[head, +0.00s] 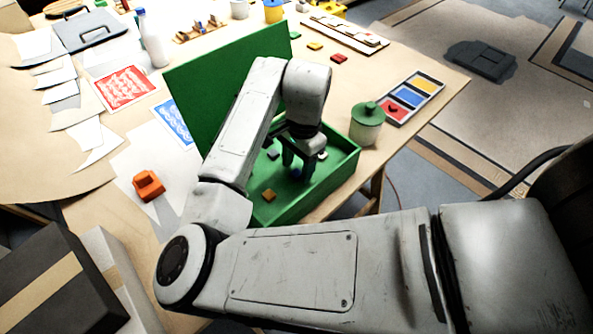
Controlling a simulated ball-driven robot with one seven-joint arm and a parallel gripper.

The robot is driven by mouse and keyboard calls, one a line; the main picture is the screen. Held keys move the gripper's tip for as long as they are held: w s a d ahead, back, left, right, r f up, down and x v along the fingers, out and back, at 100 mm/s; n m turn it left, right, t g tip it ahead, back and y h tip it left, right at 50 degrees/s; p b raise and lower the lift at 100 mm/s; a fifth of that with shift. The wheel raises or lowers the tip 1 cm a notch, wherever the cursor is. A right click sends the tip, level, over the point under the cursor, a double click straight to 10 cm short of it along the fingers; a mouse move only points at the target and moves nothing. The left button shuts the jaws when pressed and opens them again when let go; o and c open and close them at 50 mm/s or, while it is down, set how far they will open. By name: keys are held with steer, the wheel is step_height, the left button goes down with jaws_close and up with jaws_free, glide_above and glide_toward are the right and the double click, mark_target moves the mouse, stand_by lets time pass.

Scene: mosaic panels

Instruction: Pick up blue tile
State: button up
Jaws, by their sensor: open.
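The blue tile (295,173) lies on the floor of an open green box (341,173), small and partly hidden by the fingers. My gripper (297,172) reaches down into the box, its dark fingers open around or just above the blue tile; I cannot tell whether they touch it. A grey tile (273,155), an orange tile (268,195) and a white tile (322,155) lie in the box near the gripper.
The box's green lid (205,85) stands up behind my arm. A lidded jar (367,123) and a tray of coloured compartments (408,97) stand to the right. An orange object (148,185) sits left of the box. Papers cover the table's left.

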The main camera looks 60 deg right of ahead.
steer(key=shift+f, duration=0.5)
jaws_close()
